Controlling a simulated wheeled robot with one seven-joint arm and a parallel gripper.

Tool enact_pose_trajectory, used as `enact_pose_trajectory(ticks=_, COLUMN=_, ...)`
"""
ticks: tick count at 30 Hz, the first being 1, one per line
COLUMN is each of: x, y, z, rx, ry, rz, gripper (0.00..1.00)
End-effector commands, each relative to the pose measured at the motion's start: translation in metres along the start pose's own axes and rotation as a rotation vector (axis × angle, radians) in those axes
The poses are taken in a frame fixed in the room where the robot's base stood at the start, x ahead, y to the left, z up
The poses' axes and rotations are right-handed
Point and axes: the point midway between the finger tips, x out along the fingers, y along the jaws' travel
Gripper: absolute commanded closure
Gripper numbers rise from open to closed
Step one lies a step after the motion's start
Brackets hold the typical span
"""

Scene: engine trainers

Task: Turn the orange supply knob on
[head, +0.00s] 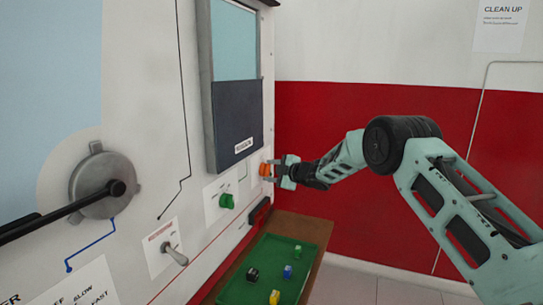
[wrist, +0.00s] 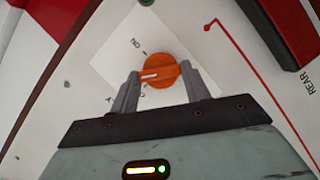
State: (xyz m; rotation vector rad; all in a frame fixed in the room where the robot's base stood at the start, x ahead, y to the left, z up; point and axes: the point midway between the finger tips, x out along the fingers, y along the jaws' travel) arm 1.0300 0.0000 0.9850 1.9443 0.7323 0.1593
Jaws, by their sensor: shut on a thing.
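The orange supply knob (head: 264,169) sits on the pale upright panel, below the dark window frame. In the wrist view the orange knob (wrist: 165,72) is round with a raised bar, and a white mark on the bar points left. It sits on a white label plate whose lettering is partly hidden. My gripper (head: 275,169) reaches the knob from the right. In the wrist view the two grey fingers of my gripper (wrist: 163,84) stand on either side of the knob, shut on it across the bar.
A green knob (head: 227,201) is left of the orange one, and a toggle switch (head: 174,254) is lower left. A large grey dial with a black lever (head: 104,185) is at far left. Below, a green tray (head: 235,291) holds several small coloured pieces. A red-and-white wall stands behind.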

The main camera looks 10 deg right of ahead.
Motion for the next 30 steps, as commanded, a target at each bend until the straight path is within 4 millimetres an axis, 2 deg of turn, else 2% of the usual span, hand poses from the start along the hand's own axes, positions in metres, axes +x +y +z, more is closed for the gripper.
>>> enact_pose_trajectory(ticks=1, x=-0.003, y=0.01, z=-0.004, rx=0.04, ry=-0.004, rz=-0.02, gripper=0.76)
enact_pose_trajectory(ticks=21, x=0.001, y=0.005, z=0.003, rx=0.613, ry=-0.002, rz=-0.26, gripper=0.76)
enact_pose_trajectory(ticks=30, x=0.002, y=0.003, z=0.006, rx=0.819, ry=-0.002, rz=-0.344, gripper=0.76)
